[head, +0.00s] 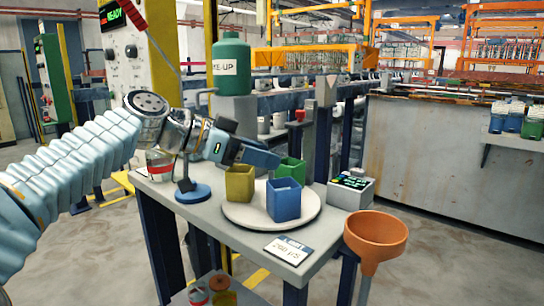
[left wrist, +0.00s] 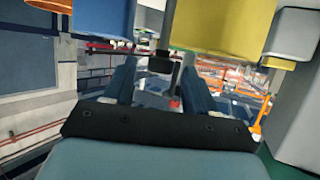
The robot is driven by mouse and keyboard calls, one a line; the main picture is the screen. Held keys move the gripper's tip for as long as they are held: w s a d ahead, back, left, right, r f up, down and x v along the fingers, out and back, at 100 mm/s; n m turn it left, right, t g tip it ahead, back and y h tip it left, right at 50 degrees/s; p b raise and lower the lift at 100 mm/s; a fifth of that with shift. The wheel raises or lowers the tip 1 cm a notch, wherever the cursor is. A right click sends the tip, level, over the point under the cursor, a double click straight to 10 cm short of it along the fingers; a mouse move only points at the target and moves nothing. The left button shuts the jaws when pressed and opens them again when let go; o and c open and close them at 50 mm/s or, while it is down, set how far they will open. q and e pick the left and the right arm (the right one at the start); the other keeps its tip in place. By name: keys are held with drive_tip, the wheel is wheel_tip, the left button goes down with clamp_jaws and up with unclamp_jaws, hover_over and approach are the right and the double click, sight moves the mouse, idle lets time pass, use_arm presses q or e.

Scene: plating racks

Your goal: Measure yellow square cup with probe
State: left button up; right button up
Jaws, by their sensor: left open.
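The yellow square cup (head: 239,184) stands upright on a white round plate (head: 243,217), with a blue cup (head: 284,201) and a green cup (head: 291,169) beside it. My left gripper (head: 262,153) is above and just behind the yellow cup, jaws open. In the left wrist view the open fingers (left wrist: 160,72) show below the yellow cup (left wrist: 222,22) and a blue cup (left wrist: 103,16). A thin grey post with a dark end (left wrist: 164,65) shows between the fingers; I cannot tell whether it is the probe. A stand with a round blue base (head: 192,192) is left of the plate.
A meter with a lit display (head: 351,190) stands right of the plate. A card (head: 288,249) lies at the table's front edge. An orange funnel (head: 376,238) stands at the right corner. A green jug (head: 231,65) and a red-banded container (head: 160,166) are behind and left.

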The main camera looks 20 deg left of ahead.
use_arm(q)
drive_tip(key=shift+x, duration=1.35)
drive_tip(key=shift+r, duration=0.1)
clamp_jaws()
